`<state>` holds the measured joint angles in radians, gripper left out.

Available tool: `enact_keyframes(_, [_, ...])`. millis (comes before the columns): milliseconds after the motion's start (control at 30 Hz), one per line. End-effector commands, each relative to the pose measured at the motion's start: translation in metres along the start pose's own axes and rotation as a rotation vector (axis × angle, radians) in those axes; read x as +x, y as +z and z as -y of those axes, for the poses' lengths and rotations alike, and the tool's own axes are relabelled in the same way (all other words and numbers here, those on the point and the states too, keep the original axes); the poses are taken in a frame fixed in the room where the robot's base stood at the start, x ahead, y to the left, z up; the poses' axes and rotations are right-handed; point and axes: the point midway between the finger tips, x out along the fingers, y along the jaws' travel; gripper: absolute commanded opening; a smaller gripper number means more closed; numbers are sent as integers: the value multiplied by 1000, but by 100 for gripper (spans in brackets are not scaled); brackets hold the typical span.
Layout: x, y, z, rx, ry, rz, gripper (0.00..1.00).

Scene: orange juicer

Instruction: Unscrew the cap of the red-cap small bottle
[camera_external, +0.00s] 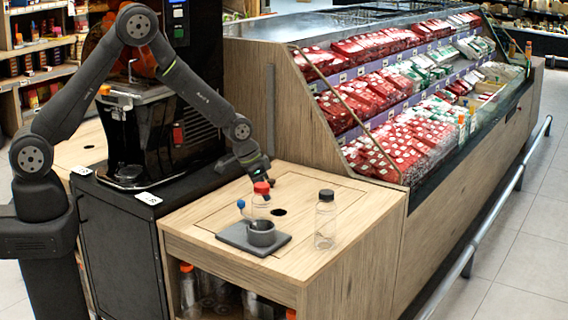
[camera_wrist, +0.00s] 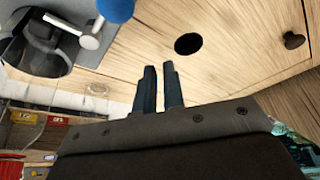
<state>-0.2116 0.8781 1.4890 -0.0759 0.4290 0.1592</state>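The red-cap small bottle (camera_external: 261,204) is clear and stands upright behind the dark cup on the grey base (camera_external: 232,238). Its red cap (camera_external: 261,187) is on top. My gripper (camera_external: 268,176) is just behind and above the cap in the external view; I cannot tell whether they touch. In the wrist view my gripper's two dark fingers (camera_wrist: 161,88) are close together with a narrow gap, and nothing shows between them. I cannot make out the red cap there.
A clear bottle with a black cap (camera_external: 326,196) stands on the right of the wooden counter (camera_external: 285,260). A blue ball (camera_external: 241,203) is beside the red-cap bottle. A round hole (camera_wrist: 188,44) is in the counter. A juicer (camera_external: 135,120) stands left.

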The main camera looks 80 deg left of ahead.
Motion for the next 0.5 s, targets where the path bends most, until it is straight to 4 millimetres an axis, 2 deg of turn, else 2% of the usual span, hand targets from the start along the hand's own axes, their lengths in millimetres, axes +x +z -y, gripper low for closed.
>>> enact_keyframes(33, [-2, -2, -1, 13, 1, 1, 20])
enact_keyframes(167, [-19, -13, -14, 140, 13, 21, 45])
enact_keyframes(233, [-37, -23, -27, 275, 27, 45, 59])
enact_keyframes(267, [-47, -27, -33, 343, 35, 57, 62])
enact_keyframes(500, [-139, -54, -84, 942, 122, 158, 62])
